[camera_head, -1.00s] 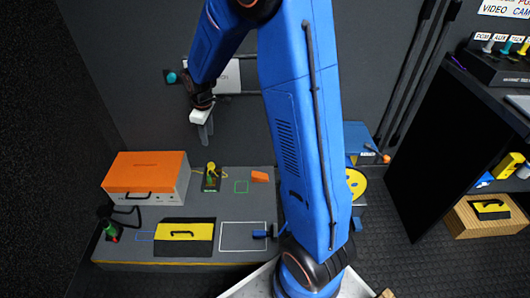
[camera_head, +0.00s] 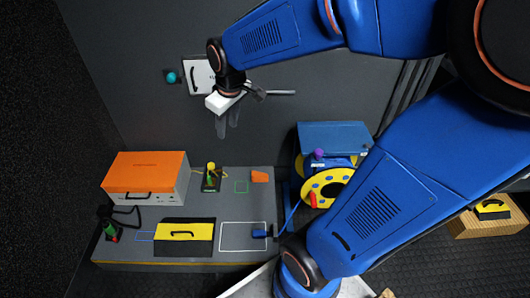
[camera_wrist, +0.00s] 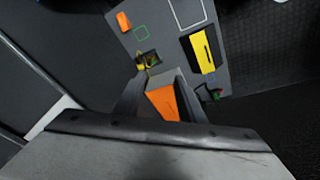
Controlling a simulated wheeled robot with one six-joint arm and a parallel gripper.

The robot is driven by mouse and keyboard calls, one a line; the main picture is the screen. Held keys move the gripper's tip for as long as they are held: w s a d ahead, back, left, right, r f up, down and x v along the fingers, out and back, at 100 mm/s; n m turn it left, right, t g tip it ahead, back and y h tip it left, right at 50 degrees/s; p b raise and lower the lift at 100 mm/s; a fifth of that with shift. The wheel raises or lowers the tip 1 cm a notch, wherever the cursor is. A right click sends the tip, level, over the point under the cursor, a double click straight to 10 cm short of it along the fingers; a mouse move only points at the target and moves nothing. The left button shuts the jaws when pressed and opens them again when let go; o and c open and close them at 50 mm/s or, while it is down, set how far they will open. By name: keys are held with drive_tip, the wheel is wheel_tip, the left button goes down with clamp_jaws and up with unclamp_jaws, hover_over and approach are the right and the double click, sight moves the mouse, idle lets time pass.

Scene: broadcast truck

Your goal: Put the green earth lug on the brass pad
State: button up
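My gripper (camera_head: 228,131) is high above the back of the grey bench, pointing down. In the wrist view its two fingers (camera_wrist: 159,73) stand apart with nothing between them. A small green part (camera_head: 211,180) with a yellow knob (camera_head: 211,167) and a yellow cable is on a dark plate at the bench's back middle; it also shows in the wrist view (camera_wrist: 150,58), beyond the fingertips. Another green piece (camera_head: 107,215) with a black cable and a red end is at the front left. I cannot tell which green piece is the earth lug, nor make out a brass pad.
An orange-topped box (camera_head: 146,167) stands at the bench's back left. A yellow-and-black case (camera_head: 184,234) lies at the front. An orange block (camera_head: 259,176) sits near a green outline. A yellow cable reel (camera_head: 326,188) stands right of the bench. The white-outlined area (camera_head: 243,236) is mostly clear.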

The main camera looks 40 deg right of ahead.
drive_tip(key=s+r+m+t, duration=0.1)
drive_tip(key=s+r+m, duration=0.2)
drive_tip(key=s, duration=1.5)
drive_tip(key=shift+s+d+m+t, duration=0.3)
drive_tip(key=shift+s+m, duration=0.1)
drive_tip(key=shift+m, duration=0.2)
